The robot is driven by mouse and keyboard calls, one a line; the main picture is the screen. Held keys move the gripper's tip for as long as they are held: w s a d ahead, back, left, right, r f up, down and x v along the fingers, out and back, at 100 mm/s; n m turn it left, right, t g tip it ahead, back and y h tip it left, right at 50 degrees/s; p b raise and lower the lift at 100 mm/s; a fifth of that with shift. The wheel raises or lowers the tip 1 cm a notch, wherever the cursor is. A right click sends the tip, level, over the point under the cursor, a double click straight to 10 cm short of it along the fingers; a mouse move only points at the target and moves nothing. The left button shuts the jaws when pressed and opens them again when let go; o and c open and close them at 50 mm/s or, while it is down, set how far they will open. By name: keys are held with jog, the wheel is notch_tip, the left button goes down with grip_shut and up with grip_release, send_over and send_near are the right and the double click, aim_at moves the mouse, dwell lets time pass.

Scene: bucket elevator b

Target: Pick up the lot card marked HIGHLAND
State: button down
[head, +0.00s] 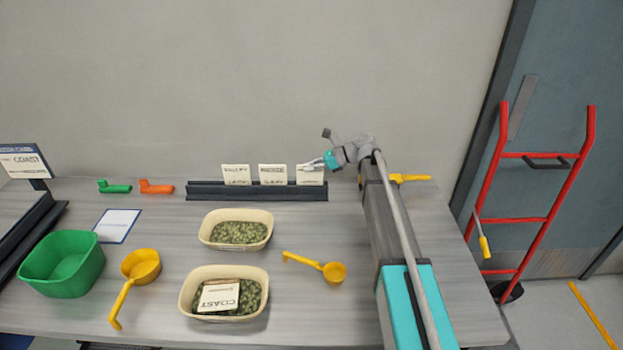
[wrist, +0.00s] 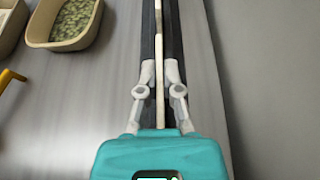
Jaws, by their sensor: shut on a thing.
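Three cream lot cards stand in a dark slotted rack (head: 255,197) at the back of the table: a left card (head: 236,173), a middle card (head: 272,173) and a right card (head: 311,177). Their print is too small for me to read surely, so I cannot tell which is marked HIGHLAND. My gripper (head: 314,165) is at the right card's upper edge, shut on it. In the wrist view my gripper (wrist: 160,75) has a finger on each side of a thin card edge (wrist: 159,100). The card still appears upright at the rack.
Two cream tubs (head: 212,232) (head: 188,298) hold green contents; the nearer has a COAST card (head: 219,296) on top. Yellow scoops (head: 333,272) (head: 141,266), a green bin (head: 62,264) and a white sheet (head: 117,225) lie around. A wall stands close behind the rack.

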jog(key=shift+r, duration=0.15)
notch_tip(320, 180, up, 2)
jog(key=shift+r+p, duration=0.1)
jog(key=shift+p, duration=1.05)
jog(key=s+a+r+p, duration=0.2)
jog(key=s+r+p, duration=0.8)
jog(key=s, duration=0.4)
jog(key=shift+r+p, duration=0.25)
jog(key=shift+p, duration=0.1)
jog(key=shift+w, duration=0.1)
